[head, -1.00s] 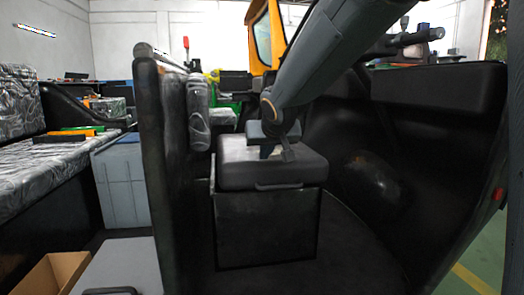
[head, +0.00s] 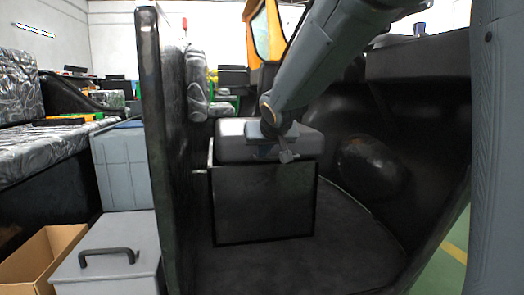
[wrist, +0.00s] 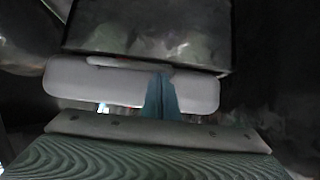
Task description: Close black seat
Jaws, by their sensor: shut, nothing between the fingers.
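The black seat (head: 235,140) lies roughly level on its dark box (head: 262,205) in the head view. The lower edge of the seat meets the top of the box's front panel, and no handle shows on it there. My gripper (head: 287,156) is shut and empty over the front right part of the seat; I cannot tell whether it touches. In the wrist view the seat (wrist: 85,85) shows as a pale slab below the dark box (wrist: 140,30), seemingly upside down. My closed blue fingers (wrist: 160,98) are in front of it.
A tall dark panel (head: 160,150) stands left of the seat, and a curved dark body wall (head: 425,130) is at the right. Outside on the left are a grey handled lid (head: 110,260), a cardboard box (head: 45,255) and a patterned bench (head: 50,135). The floor before the box is clear.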

